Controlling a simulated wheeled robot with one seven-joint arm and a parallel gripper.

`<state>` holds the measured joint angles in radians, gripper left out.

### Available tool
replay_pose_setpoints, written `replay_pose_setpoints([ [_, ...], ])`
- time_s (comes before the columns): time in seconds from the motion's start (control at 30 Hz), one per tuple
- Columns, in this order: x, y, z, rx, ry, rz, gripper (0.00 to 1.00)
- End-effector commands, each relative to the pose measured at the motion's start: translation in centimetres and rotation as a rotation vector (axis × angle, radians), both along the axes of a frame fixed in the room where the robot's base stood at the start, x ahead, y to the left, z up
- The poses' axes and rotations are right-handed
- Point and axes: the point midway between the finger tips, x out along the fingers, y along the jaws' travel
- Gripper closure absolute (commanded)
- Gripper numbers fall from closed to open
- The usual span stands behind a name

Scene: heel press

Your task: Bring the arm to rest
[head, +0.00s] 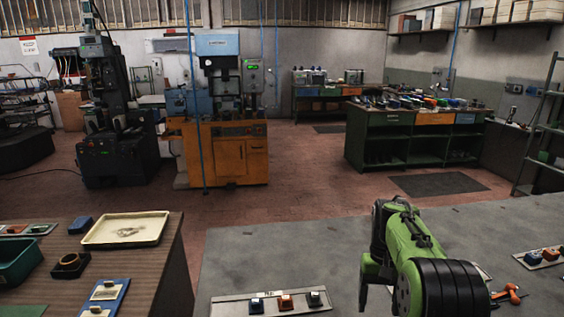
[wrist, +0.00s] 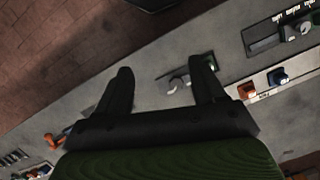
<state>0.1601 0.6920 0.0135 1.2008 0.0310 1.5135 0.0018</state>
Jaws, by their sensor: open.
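My arm shows in the head view as a green link with a black ringed joint, over the grey bench (head: 250,250) at the right. My gripper is hard to make out there. In the wrist view my gripper (wrist: 167,66) has its two dark fingers spread well apart, with nothing held between them. The grey bench top (wrist: 150,98) shows beyond the fingers. A small grey part (wrist: 178,84) on the bench appears between them, close to the right finger in the picture. I cannot tell the height of the fingers above it.
A pale strip (head: 233,306) with several small blocks lies at the bench's front. An orange tool (head: 508,293) and another strip with blocks (head: 541,257) lie right of my arm. A brown table (head: 170,262) with a cream tray (head: 125,230) stands left. Bare bench lies left of my arm.

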Motion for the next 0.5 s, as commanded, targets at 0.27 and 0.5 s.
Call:
replay_pose_setpoints([
  [0.27, -4.5, 2.0, 6.4, -0.028, -0.164, 0.042, 0.31],
  [0.5, -14.1, 4.7, 11.5, -0.057, -0.42, 0.102, 0.31],
])
